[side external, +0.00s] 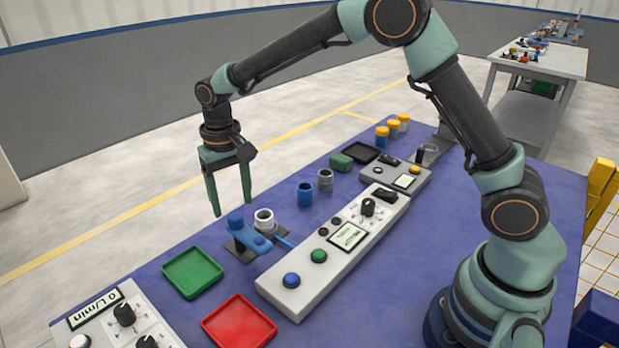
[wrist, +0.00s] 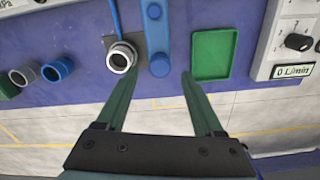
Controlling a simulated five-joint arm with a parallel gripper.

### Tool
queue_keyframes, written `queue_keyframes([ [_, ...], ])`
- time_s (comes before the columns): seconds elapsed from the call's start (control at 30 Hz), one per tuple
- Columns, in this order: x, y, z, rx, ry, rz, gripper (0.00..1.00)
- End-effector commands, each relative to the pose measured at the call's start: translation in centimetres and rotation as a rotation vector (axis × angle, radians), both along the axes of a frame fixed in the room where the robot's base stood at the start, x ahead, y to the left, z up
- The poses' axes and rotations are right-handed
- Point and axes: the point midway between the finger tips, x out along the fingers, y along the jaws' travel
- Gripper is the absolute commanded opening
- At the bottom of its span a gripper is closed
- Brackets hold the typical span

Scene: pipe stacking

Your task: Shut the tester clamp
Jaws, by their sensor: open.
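The tester stands near the table's far-left edge: a dark base plate (side external: 238,250) carries a blue clamp arm (side external: 252,238) with a raised round knob (side external: 236,221). A pale grey pipe piece (side external: 264,221) stands upright beside the arm, which does not cross over its open top. In the wrist view the blue arm (wrist: 157,40) lies to the right of the pipe piece (wrist: 121,57). My gripper (side external: 232,208) is open and empty, above the knob end. In the wrist view its fingertips (wrist: 158,74) are on either side of the arm's line; contact cannot be told.
A green tray (side external: 192,272) and a red tray (side external: 239,322) lie near the tester. A control panel (side external: 335,250) with buttons is to its right. Blue (side external: 305,194) and grey (side external: 325,180) pipe pieces stand behind it. A flow meter box (side external: 120,318) is at lower left.

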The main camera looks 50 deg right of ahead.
Motion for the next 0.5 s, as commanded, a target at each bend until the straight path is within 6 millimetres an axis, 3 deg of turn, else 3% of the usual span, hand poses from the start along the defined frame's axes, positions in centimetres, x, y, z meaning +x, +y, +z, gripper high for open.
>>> queue_keyframes([
  [0.2, 0.0, 0.0, -2.8, -0.001, 0.001, 0.0, 0.69],
  [0.5, 0.0, 0.0, -3.6, 0.0, -0.001, 0.0, 0.69],
])
